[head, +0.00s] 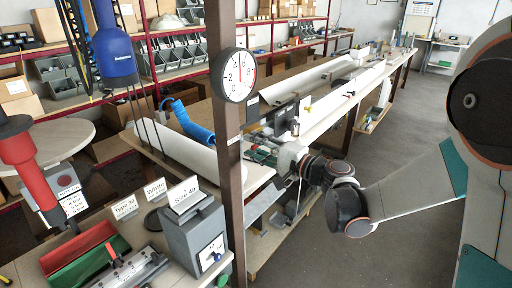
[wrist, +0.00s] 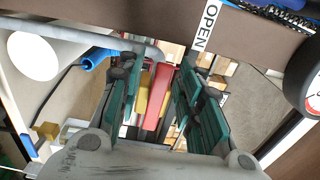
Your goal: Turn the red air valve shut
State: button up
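In the wrist view a red bar (wrist: 157,96), which looks like the valve's lever, shows between the two teal fingers of my gripper (wrist: 156,85). The fingers stand apart, and I cannot tell whether either touches it. A white label reading OPEN (wrist: 207,26) is on the brown post (wrist: 120,18) just beyond the fingers. In the head view my gripper (head: 262,153) is beside the brown post (head: 231,185), to its right. The valve cannot be made out in the head view.
A grey box (head: 193,235) and a red and green tray (head: 85,258) are on the bench. The floor (head: 385,170) at right is clear.

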jog(key=shift+a, duration=0.1)
grip_shut()
jog(key=shift+r+m, duration=0.2)
jog(key=shift+m, duration=0.1)
jog(key=r+m, duration=0.1)
jog(key=m, duration=0.1)
jog(key=shift+w+r+m, duration=0.1)
jog(key=shift+r+m, duration=0.05)
jog(key=shift+m, duration=0.15)
jog(key=m, duration=0.1)
jog(key=r+m, duration=0.1)
jog(key=m, duration=0.2)
jog(key=shift+w+d+r+m+p, duration=0.3)
jog(key=shift+w+d+r+p, duration=0.05)
jog(key=shift+w+d+r, duration=0.05)
jog(key=m, duration=0.1)
jog(key=w+d+r+m, duration=0.1)
jog(key=m, duration=0.3)
jog(key=shift+w+d+r, duration=0.15)
jog(key=shift+w+r, duration=0.1)
jog(key=shift+w, duration=0.05)
jog(key=shift+w+d+r+m, duration=0.1)
jog(key=shift+w+d+m, duration=0.15)
jog(key=shift+m, duration=0.6)
jog(key=shift+w+d+r+m, duration=0.1)
jog(key=shift+w+d+m, duration=0.15)
jog(key=shift+m, duration=0.65)
jog(key=shift+w+d+m, duration=0.15)
jog(key=shift+w+m, duration=0.2)
jog(key=shift+m, duration=0.5)
